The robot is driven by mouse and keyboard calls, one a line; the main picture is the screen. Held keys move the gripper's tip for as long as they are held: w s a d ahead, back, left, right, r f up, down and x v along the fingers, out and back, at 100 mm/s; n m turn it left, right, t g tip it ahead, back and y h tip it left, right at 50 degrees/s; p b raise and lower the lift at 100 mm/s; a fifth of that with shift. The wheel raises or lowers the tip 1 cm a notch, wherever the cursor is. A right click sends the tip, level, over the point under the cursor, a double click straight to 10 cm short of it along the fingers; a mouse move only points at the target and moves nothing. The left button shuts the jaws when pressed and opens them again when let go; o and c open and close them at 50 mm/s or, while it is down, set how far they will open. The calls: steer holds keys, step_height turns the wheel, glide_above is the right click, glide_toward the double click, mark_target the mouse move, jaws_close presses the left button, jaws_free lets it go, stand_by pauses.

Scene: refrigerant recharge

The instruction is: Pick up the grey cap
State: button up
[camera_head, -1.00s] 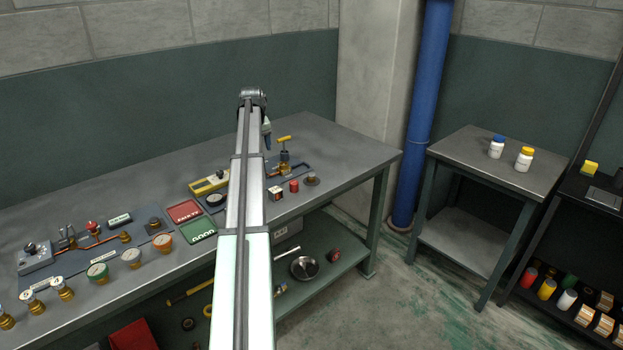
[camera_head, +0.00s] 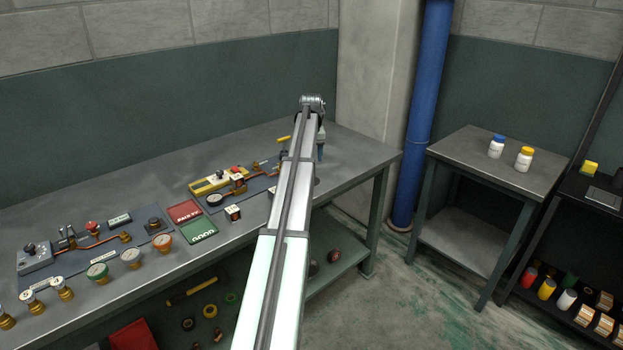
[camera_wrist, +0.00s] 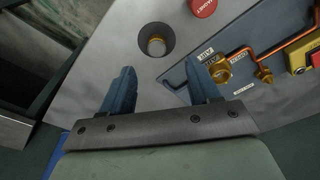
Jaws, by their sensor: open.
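The grey cap (camera_wrist: 141,41) appears to be the dark grey round piece with a brass-coloured centre, lying on the bare bench top (camera_wrist: 105,52) in the wrist view. In the head view my gripper (camera_head: 320,148) hangs over the right part of the bench.
A red round piece marked MAGNET (camera_wrist: 202,6) lies near the cap. A blue-grey panel with brass fittings (camera_wrist: 222,70) lies at right in the wrist view. The bench edge is at left. Red and green trays (camera_head: 199,231) and several gauges are further left in the head view.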

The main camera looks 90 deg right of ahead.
steer(key=f, duration=0.4)
steer(key=shift+d, duration=0.25)
steer(key=shift+s+d+f, duration=0.1)
steer(key=shift+d+f, duration=0.05)
steer(key=shift+f, duration=0.65)
steer(key=shift+d+f, duration=0.2)
steer(key=shift+f, duration=0.65)
steer(key=shift+s+d+f, duration=0.1)
steer(key=shift+d+f, duration=0.05)
steer(key=shift+f, duration=0.65)
steer(key=c, duration=1.1)
